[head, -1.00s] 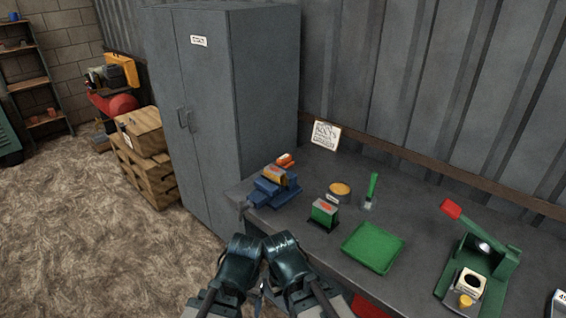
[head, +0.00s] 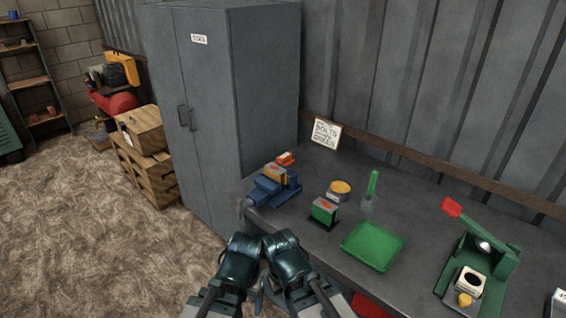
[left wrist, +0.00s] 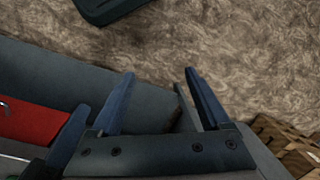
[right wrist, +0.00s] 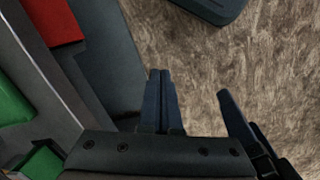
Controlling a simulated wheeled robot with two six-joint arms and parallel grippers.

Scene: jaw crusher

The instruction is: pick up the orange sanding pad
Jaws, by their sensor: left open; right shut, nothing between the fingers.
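A small orange block (head: 285,158) sits at the back of the blue vise on the bench's left end; it looks like the sanding pad, but it is too small to be sure. A flat yellow-orange round top (head: 341,187) shows on a tin to its right. My two dark wrists are side by side in front of the bench, low in the head view, and hide most of the fingers there. My left gripper (left wrist: 159,76) is open and empty in the left wrist view. My right gripper (right wrist: 161,76) is shut and empty beside it.
The blue vise (head: 266,190), a green block (head: 324,210), a green tray (head: 373,246), a green-handled brush (head: 372,185) and a green press (head: 490,262) stand on the grey bench. A grey cabinet (head: 217,100) stands left of it.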

